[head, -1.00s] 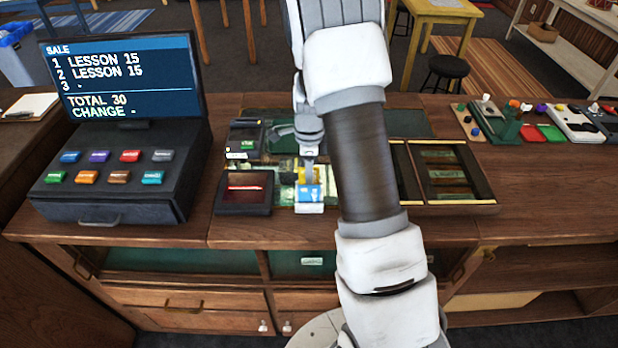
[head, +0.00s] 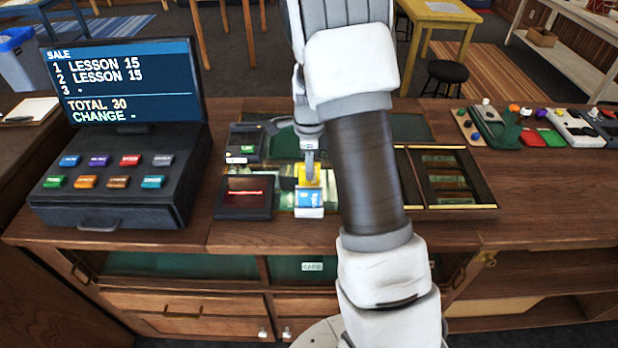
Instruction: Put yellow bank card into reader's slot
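The yellow bank card (head: 308,175) stands at the counter's front middle, just behind a blue-and-white piece (head: 310,199) that looks like another card or a small holder. My gripper (head: 309,164) points down right at the yellow card's top edge. The fingers are small and seen edge-on, so I cannot tell whether they grip the card or only stand around it. A dark device with a small green patch and a pale front strip (head: 243,145), which looks like the reader, stands to the left and farther back. Its slot is not clear.
A dark square pad with a red line (head: 244,196) lies left of the card, close by. The cash register (head: 122,172) stands farther left. A dark framed tray (head: 452,177) lies right of my arm. My arm hides part of the counter.

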